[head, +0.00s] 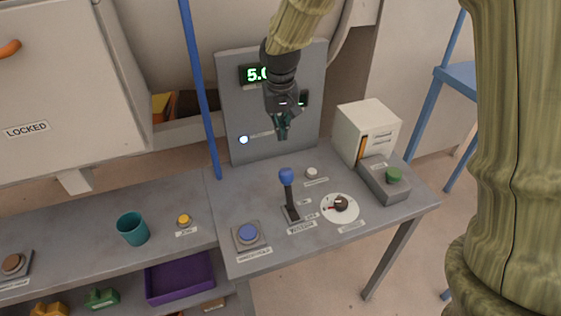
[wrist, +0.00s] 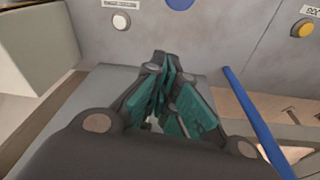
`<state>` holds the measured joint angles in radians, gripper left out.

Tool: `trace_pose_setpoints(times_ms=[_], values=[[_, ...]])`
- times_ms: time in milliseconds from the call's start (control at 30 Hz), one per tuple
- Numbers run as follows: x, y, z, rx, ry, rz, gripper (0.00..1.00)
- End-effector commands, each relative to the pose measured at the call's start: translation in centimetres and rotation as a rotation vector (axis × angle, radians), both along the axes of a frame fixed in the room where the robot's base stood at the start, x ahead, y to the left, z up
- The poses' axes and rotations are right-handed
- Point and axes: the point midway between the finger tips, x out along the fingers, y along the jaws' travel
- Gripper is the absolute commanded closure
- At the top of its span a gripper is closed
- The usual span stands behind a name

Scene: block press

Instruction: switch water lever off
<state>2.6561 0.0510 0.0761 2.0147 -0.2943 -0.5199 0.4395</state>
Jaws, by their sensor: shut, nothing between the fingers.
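A lever with a blue ball knob (head: 287,177) and a dark shaft stands on the grey workbench, leaning slightly; its label is too small to read. My gripper (head: 282,133) is above and behind the lever, in front of the upright grey panel, apart from the knob. Its teal fingers are shut and empty, and they fill the middle of the wrist view (wrist: 170,98). A blue round part (wrist: 180,3) is cut off by the top edge of the wrist view; I cannot tell surely if it is the knob.
The grey panel (head: 235,115) with a green display stands behind. A blue pole (head: 200,90) rises at its left. Around the lever are a blue button (head: 248,234), a dark dial (head: 341,203), a white button (head: 311,172) and a green button (head: 393,175). A teal cup (head: 132,229) stands left.

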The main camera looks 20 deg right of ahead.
Motion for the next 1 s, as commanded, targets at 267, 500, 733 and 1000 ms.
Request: trace_pose_setpoints(times_ms=[267, 500, 733, 1000], values=[[0.1, 0.5, -0.1, 0.000, 0.000, 0.007, 1.00], [0.1, 0.3, -0.5, -0.001, 0.001, 0.005, 1.00], [0.4, 0.0, -2.8, -0.001, 0.003, 0.004, 1.00], [0.8, -0.2, -6.1, -0.001, 0.003, 0.004, 1.00]])
